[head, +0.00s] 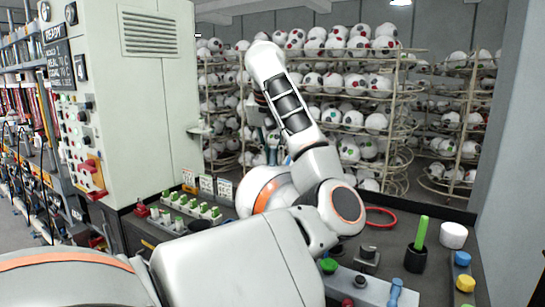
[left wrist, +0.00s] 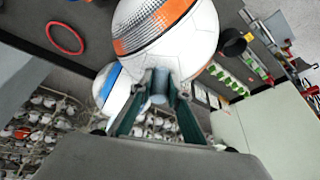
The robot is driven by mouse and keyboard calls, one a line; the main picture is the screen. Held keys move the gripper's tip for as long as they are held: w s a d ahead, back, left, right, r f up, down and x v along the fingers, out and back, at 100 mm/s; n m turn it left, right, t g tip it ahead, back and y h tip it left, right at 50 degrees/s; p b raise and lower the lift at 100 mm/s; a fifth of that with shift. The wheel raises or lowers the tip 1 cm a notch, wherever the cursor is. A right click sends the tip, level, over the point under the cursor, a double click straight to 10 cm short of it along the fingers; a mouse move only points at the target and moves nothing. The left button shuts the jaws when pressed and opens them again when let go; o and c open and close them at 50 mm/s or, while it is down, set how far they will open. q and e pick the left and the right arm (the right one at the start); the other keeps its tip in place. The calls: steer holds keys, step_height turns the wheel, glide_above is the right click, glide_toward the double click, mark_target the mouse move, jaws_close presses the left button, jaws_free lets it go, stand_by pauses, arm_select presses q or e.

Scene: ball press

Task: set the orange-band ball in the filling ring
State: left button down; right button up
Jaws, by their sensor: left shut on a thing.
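The orange-band ball (head: 262,186) is white with an orange stripe. In the head view it shows beyond my left arm, above the dark bench and partly hidden by the arm. In the left wrist view the ball (left wrist: 170,25) is large at the top centre. My left gripper (left wrist: 158,95) is shut, its green fingers around a short grey stub at the ball's edge. A red ring (head: 381,217) lies on the bench right of the ball; it also shows in the left wrist view (left wrist: 65,38). I cannot tell which part is the filling ring. My right gripper is not in view.
A control cabinet (head: 155,90) stands at the left. Green-topped switches (head: 190,207) line the bench beside it. Racks of balls (head: 340,85) stand behind. A green rod (head: 421,232), a white cylinder (head: 453,235) and coloured knobs crowd the bench's right. A white blue-banded thing (left wrist: 108,85) is beside the ball.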

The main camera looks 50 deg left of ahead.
arm_select(q)
steer(key=shift+f, duration=0.1)
steer(key=shift+f, duration=0.2)
steer(key=c, duration=1.9)
jaws_free()
steer(key=shift+f, duration=0.1)
steer(key=shift+r, duration=0.35)
steer(key=v, duration=1.2)
steer(key=shift+f, duration=0.15)
